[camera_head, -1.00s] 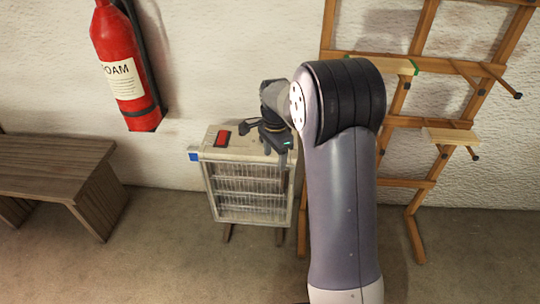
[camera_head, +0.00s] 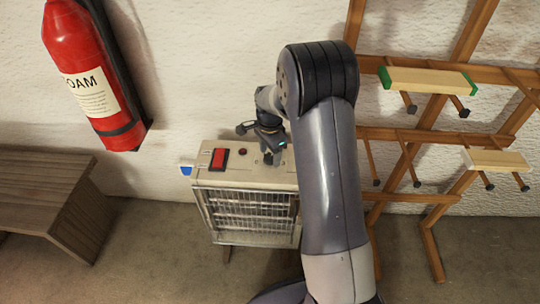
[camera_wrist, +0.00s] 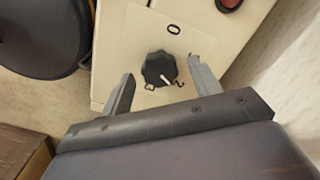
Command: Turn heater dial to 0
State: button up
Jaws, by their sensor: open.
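The heater (camera_head: 241,180) stands against the wall, cream on top with a wire grille in front. Its black dial (camera_wrist: 158,67) shows in the wrist view, with its white pointer toward the 2 mark (camera_wrist: 179,84). The 0 mark (camera_wrist: 174,29) is on the far side of the dial, and another mark at lower left is hard to read. My gripper (camera_wrist: 160,68) is open, with one finger on either side of the dial and gaps showing between. In the head view my gripper (camera_head: 271,157) is over the heater's top and hides the dial.
A red switch (camera_head: 219,158) and a small dark red light (camera_head: 242,152) are on the heater's top. A red extinguisher (camera_head: 90,80) hangs at left above a wooden bench (camera_head: 45,200). A wooden lath rack (camera_head: 440,115) with pale blocks stands right of my arm.

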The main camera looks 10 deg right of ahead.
jog(key=shift+f, duration=0.35)
jog(key=shift+c, duration=0.3)
jog(key=c, duration=0.9)
